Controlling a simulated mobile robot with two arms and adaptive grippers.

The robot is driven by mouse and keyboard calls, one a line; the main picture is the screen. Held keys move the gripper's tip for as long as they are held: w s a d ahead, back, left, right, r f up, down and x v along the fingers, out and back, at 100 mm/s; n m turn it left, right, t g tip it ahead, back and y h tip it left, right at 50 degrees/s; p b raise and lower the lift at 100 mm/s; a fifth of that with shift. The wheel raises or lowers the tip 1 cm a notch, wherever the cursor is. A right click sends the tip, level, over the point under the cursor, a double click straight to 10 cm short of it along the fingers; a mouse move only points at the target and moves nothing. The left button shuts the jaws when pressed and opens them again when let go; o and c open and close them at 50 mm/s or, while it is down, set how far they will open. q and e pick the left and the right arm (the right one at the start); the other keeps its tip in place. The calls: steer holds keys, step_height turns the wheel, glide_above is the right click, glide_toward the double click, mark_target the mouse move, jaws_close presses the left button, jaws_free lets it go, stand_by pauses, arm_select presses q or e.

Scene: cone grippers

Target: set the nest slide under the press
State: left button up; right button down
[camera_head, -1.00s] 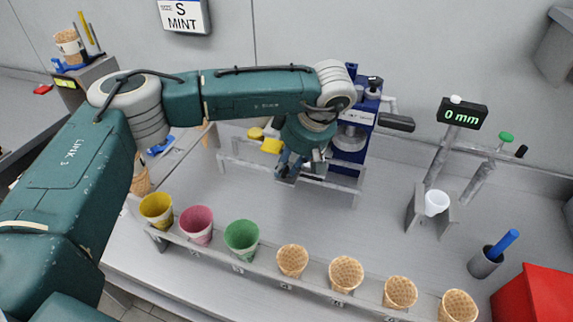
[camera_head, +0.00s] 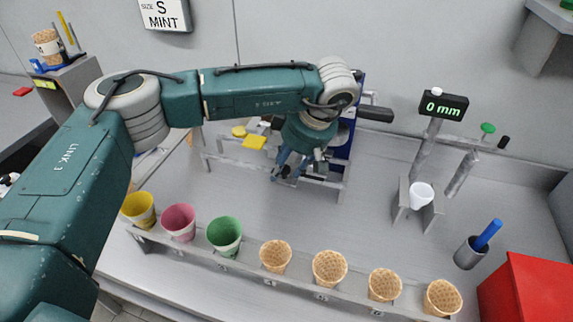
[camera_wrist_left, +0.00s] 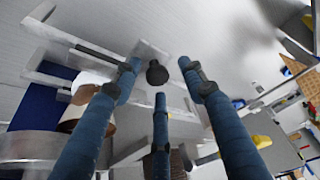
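The blue press (camera_head: 358,92) stands behind my left forearm, partly hidden by it. In front of it is a low grey rail frame (camera_head: 228,161). My left gripper (camera_head: 291,174) points down at this frame. In the left wrist view, the blue fingers of my left gripper (camera_wrist_left: 160,75) are spread around a black round knob (camera_wrist_left: 157,73), with visible gaps; they look open. The knob sits near a light plate and rails; I take it to be the nest slide's knob. The slide's body is mostly hidden by the gripper. My right gripper is not in view.
A rack (camera_head: 250,268) holding several coloured and waffle cones runs along the front. A gauge reading 0 mm (camera_head: 443,105), a white cup (camera_head: 421,194) in a stand and a red box (camera_head: 527,289) are at the right. Yellow pieces (camera_head: 253,142) lie left of the gripper.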

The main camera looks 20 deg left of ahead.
arm_select(q)
steer(key=shift+d, duration=0.3)
steer(key=shift+r, duration=0.55)
step_height(320, 180, up, 9)
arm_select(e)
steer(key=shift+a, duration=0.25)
